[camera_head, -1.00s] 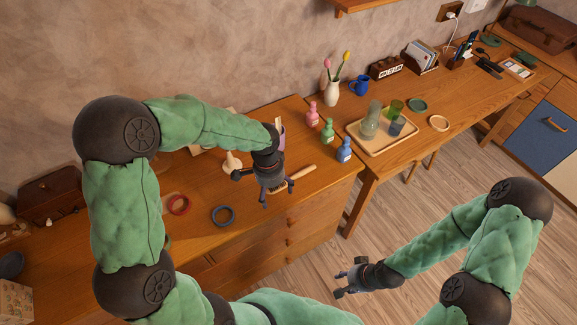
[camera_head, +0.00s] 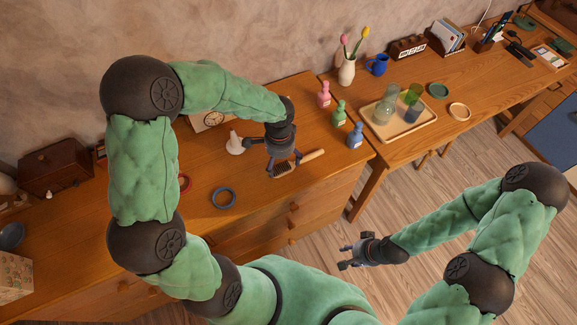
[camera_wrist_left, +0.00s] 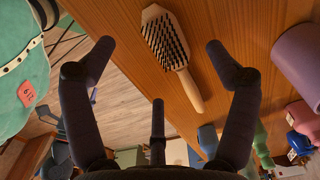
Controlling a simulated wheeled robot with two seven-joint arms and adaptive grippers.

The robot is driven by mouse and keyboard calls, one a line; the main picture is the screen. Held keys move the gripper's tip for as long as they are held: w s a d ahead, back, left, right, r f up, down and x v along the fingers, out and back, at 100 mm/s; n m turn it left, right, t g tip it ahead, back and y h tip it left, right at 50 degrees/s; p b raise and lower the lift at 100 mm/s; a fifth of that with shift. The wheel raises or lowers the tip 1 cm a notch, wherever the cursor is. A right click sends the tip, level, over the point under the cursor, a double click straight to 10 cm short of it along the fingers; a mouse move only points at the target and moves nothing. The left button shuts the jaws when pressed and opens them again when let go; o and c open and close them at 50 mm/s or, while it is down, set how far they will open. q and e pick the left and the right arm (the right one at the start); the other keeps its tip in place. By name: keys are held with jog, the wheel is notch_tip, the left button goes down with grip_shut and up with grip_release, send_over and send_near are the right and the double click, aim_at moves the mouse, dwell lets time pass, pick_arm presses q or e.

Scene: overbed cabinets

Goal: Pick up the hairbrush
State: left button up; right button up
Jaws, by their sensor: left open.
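The hairbrush lies bristles up on the wooden cabinet top, its pale wooden handle (camera_head: 313,156) pointing right in the head view. In the left wrist view the whole hairbrush (camera_wrist_left: 190,88) shows, with dark bristles in an oval wooden head. My left gripper (camera_head: 284,161) is open and empty above the brush, partly covering it in the head view. In the left wrist view its spread fingers (camera_wrist_left: 158,62) lie to either side of the brush, with a gap to it. My right gripper (camera_head: 346,257) is open and empty, out over the floor.
A white bottle (camera_head: 235,144), a blue ring (camera_head: 223,198) and a red ring (camera_head: 185,183) are left of the brush. Pink (camera_head: 323,96), green (camera_head: 339,114) and blue (camera_head: 355,136) bottles stand to its right. The cabinet's front edge is close by.

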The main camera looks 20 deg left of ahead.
aim_at(282, 169)
pick_arm(q)
jog(key=f+b, duration=0.1)
jog(key=f, duration=0.3)
jog(key=shift+d+f+b, duration=0.2)
jog(key=shift+f+b, duration=0.15)
jog(key=shift+r, duration=0.1)
jog(key=c, duration=1.3)
jog(key=shift+o, duration=0.2)
